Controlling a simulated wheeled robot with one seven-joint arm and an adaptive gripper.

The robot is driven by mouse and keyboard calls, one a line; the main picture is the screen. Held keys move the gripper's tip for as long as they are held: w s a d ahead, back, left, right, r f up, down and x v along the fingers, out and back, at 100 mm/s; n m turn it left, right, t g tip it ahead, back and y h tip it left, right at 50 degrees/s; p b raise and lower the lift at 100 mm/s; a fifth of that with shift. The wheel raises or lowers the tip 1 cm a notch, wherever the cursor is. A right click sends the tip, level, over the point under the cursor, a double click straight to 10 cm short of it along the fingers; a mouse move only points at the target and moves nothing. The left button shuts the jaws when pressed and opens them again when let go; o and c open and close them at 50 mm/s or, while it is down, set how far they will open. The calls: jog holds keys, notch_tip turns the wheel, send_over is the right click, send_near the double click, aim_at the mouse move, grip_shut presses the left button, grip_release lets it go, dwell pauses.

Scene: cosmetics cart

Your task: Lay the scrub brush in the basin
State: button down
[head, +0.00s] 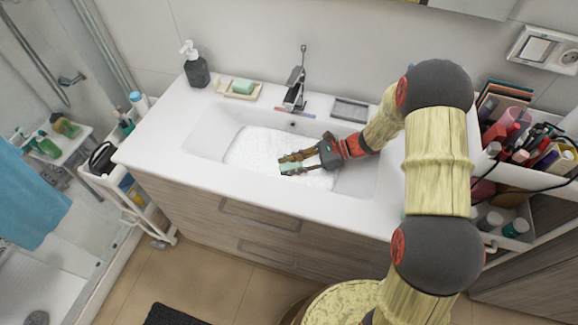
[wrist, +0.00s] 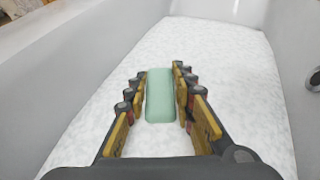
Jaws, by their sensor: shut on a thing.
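The scrub brush (head: 290,168) is a mint-green rounded block; it also shows in the wrist view (wrist: 160,95), lying lengthwise between the fingers. Its underside is hidden. My gripper (head: 287,164) is shut on it, with a finger against each long side, and reaches into the basin from the right. The basin (head: 208,130) is white and rectangular, with a pale mottled floor. In the wrist view the brush is over that floor, between the basin walls (wrist: 75,62). I cannot tell whether it touches the floor.
A faucet (head: 295,88) stands behind the basin. A soap dish (head: 238,91) with a green soap bar and a dark pump bottle (head: 195,68) are at the back left. A grey tray (head: 350,110) is at the back right. A cosmetics cart (head: 520,175) stands right of the counter.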

jog(key=c, duration=1.5)
grip_release()
jog(key=shift+r, duration=0.1)
jog(key=p+v, duration=0.4)
jog(key=v, duration=0.8)
jog(key=s+d+r+n+t+h, duration=0.3)
jog(key=s+r+n+t+h, duration=0.2)
jog(key=s+r+n+h, duration=0.8)
jog(key=shift+s+r+n+t, duration=0.3)
jog(key=shift+s+r+n, duration=2.2)
jog(key=shift+s+r, duration=3.65)
